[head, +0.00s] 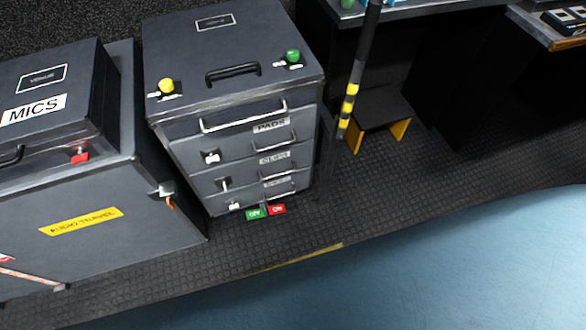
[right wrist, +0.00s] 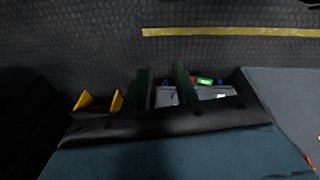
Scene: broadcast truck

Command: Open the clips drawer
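The dark grey drawer cabinet (head: 185,135) stands in the middle of the head view, with three small-handled drawers in its front. The top drawer's label (head: 271,125) reads PADS. The middle label (head: 275,157) is blurred and seems to read CLIPS; a pale bar handle (head: 278,166) sits just under it. The lowest label (head: 277,181) is too small to read. All drawers look shut. Neither gripper shows in the head view. In the right wrist view my right gripper (right wrist: 163,84) has two dark green fingers apart with nothing held, away from the handles.
A grey case marked MICS (head: 75,85) stands on a larger trunk (head: 130,220) close left of the cabinet. A striped pole (head: 349,100) and a step with yellow sides (head: 375,108) stand at its right. The dark floor before the cabinet is clear apart from small green and red tags (head: 266,211).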

